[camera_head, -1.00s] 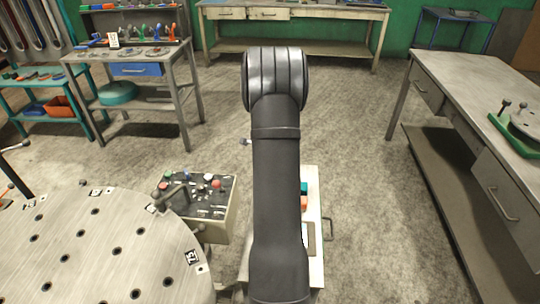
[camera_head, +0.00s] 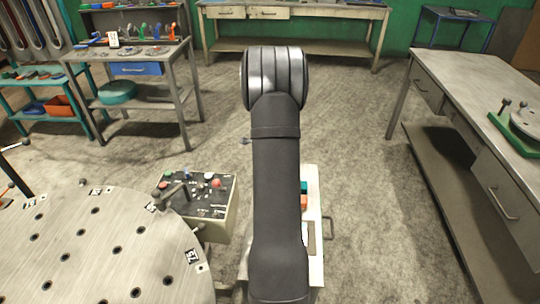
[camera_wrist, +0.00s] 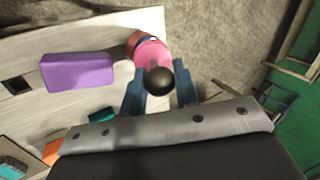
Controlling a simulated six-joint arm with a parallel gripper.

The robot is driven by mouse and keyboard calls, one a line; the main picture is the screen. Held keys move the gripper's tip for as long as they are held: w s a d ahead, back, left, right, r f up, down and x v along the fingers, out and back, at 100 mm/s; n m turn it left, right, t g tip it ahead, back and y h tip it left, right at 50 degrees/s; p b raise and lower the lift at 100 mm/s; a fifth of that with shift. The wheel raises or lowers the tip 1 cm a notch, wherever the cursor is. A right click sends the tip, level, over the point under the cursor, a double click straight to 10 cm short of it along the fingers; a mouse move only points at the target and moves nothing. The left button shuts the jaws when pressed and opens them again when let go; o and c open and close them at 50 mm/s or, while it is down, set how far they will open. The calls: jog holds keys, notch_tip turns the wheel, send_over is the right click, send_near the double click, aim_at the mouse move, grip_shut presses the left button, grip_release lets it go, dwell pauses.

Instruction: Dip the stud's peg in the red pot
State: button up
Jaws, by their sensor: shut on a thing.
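In the wrist view, my gripper (camera_wrist: 158,90) has two blue fingers, one on each side of a stud with a round black ball head (camera_wrist: 159,80). It is shut on the stud. The stud's peg is hidden behind the ball. Just beyond the ball is a round pink shape (camera_wrist: 151,52), with a red-orange round thing with a dark band (camera_wrist: 136,40) at its upper left. I cannot tell whether these are one pot, or whether the peg is inside or above. In the head view, my arm hides the gripper and the pot.
A purple block (camera_wrist: 77,70) lies on a pale board (camera_wrist: 45,105) in the wrist view, left of the gripper. In the head view, a control box (camera_head: 212,230) and a round perforated table (camera_head: 75,250) stand left of my arm. A workbench (camera_head: 470,80) stands right.

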jog(key=shift+r, duration=3.45)
jog(key=shift+d, duration=0.1)
jog(key=s+d+f+n+g+y, duration=0.2)
jog(key=s+n, duration=0.3)
jog(key=n, duration=0.3)
jog(key=s+d+f+n+g+y, duration=0.2)
jog(key=s+d+n, duration=0.3)
jog(key=n, duration=0.3)
jog(key=shift+s+f+g+y, duration=0.4)
jog(key=shift+s+g+y, duration=0.4)
jog(key=shift+y, duration=0.1)
